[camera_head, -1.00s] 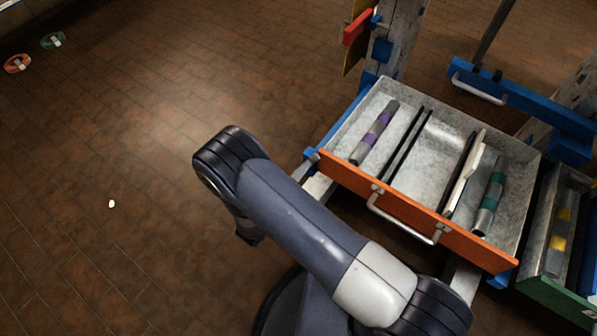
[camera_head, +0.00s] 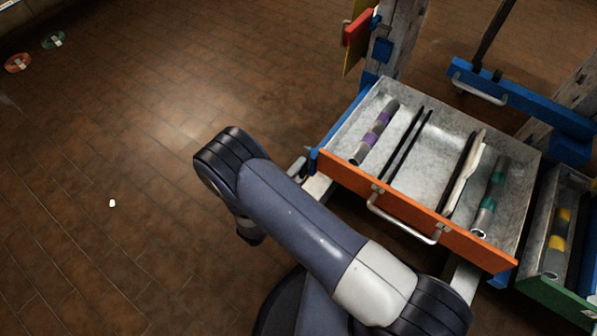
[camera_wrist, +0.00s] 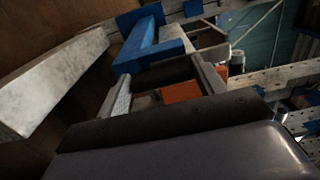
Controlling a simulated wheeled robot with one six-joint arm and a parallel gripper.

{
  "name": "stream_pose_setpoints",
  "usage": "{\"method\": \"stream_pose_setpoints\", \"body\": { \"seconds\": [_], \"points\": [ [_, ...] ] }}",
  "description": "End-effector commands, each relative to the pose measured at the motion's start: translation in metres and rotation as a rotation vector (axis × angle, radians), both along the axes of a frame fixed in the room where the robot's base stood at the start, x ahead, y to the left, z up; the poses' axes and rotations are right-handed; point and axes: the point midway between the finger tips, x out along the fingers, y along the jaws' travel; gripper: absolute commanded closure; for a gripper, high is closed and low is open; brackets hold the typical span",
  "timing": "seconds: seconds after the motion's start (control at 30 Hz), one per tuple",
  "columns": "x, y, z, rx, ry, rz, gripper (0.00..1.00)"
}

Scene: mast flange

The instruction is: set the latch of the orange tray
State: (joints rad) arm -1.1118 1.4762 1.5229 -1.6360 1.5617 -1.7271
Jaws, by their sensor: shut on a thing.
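The orange tray (camera_head: 470,246) is pulled out at the right of the head view, with a grey metal body and a bar handle on its orange front. A blue latch piece (camera_head: 313,158) shows at the front left corner of the tray. In the wrist view a blue bar (camera_wrist: 150,52) lies between the fingertips of my gripper (camera_wrist: 163,78), which is shut on it. In the head view my arm hides most of my gripper; only a small grey part shows beside the latch piece.
The tray holds several tubes and dark bars. A green-fronted tray (camera_head: 553,302) stands at the right. A blue bar with a handle (camera_head: 480,95) is behind. A red block (camera_head: 357,28) and yellow panel are on the post above. The floor at left is mostly clear.

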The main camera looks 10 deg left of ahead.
Motion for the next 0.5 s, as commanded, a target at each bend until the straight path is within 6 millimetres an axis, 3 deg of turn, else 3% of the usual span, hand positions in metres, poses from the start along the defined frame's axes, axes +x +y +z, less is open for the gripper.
{"method": "stream_pose_setpoints", "body": {
  "seconds": [0.2,0.23,0.5],
  "points": [
    [-0.0007,0.0003,-0.0010,-0.004,0.004,0.002,0.76],
    [-0.0007,0.0003,-0.0010,-0.004,0.004,0.002,0.34],
    [-0.0004,0.0001,-0.0005,-0.002,0.002,0.001,0.13]
  ]
}}
